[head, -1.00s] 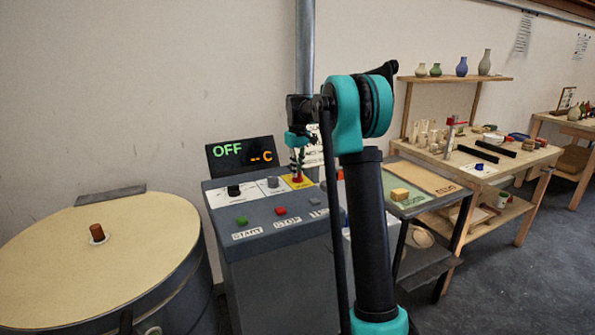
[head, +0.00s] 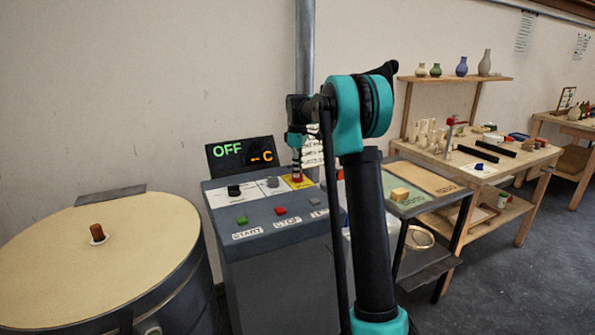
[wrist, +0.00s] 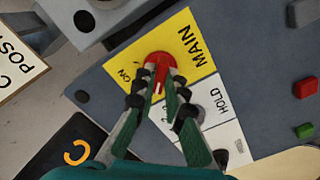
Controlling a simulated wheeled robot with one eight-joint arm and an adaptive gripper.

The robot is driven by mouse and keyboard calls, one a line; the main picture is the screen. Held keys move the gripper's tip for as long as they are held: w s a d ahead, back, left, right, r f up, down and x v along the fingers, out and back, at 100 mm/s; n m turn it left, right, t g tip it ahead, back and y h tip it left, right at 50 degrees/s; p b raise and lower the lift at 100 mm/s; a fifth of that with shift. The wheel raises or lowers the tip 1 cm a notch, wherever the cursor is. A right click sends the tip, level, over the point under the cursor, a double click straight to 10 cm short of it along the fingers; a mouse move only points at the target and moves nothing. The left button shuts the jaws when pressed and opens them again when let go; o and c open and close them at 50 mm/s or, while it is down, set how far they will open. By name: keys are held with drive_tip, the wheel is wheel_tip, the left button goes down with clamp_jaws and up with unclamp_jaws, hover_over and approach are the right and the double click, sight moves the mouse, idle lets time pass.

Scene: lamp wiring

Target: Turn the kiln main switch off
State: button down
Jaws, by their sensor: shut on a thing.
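The kiln main switch is a red knob (wrist: 160,62) on a yellow plate (wrist: 188,40) marked MAIN and ON in the wrist view. It also shows as a small red part (head: 297,178) at the right of the control panel in the head view. My gripper (wrist: 160,80) is over the knob with its green fingers closed on its two sides. A pale pointer line shows on the knob between the fingertips. The kiln display (head: 240,152) reads OFF in green and dashes with C in orange.
The panel (head: 265,205) also carries a black knob (head: 234,190), a grey knob (head: 272,182), a green START button (head: 242,220) and a red STOP button (head: 280,211). The round kiln (head: 100,250) stands at left. A grey pole rises behind the panel.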

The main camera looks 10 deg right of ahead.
idle(0.4)
drive_tip(key=c, duration=1.6)
unclamp_jaws()
wheel_tip(320, 180, up, 12)
drive_tip(key=shift+r, duration=0.1)
